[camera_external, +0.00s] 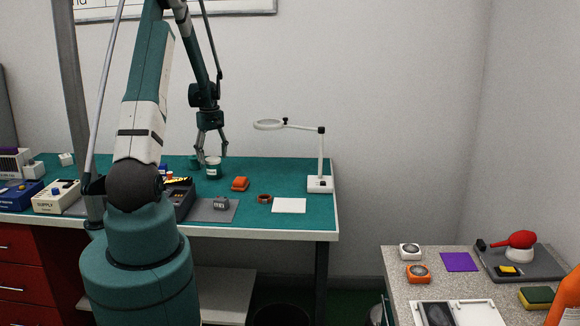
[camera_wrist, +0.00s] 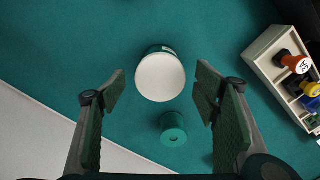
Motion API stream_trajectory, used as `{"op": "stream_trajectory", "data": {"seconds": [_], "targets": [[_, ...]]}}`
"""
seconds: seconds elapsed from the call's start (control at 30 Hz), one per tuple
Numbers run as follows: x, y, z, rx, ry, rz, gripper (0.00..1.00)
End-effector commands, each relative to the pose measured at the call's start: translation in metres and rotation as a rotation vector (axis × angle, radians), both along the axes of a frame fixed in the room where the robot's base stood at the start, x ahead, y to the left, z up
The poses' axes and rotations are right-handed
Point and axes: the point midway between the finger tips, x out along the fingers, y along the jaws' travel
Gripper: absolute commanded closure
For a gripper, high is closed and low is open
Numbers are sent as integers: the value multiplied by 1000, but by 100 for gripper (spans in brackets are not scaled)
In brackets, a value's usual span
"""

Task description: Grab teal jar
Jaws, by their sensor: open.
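A teal jar (camera_external: 213,169) with a white label and pale lid stands upright on the teal bench mat, towards the back. In the wrist view the jar (camera_wrist: 161,76) shows mostly as its round white lid, with a sliver of teal side at the top. My gripper (camera_external: 212,153) points down just above the jar. In the wrist view my gripper (camera_wrist: 160,90) is open, with one finger left and one right of the lid and gaps on both sides. Nothing is held.
A small teal cylinder (camera_wrist: 173,130) stands close beside the jar, between the fingers in the wrist view. A pale box (camera_wrist: 280,75) with coloured items lies right. An orange object (camera_external: 240,184), a red-brown ring (camera_external: 265,198) and a magnifier lamp (camera_external: 320,183) are on the bench.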

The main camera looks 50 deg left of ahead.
Motion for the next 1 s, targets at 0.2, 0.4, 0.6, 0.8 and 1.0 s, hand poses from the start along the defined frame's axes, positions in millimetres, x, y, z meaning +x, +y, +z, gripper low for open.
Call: {"op": "stream_trajectory", "data": {"seconds": [0.2,0.4,0.6,0.8,1.0], "targets": [[0,0,-22,0,0,0,39],[0,0,-37,0,0,0,39],[-1,0,-40,0,0,0,39],[0,0,-40,0,0,0,39],[0,0,-40,0,0,0,39]]}}
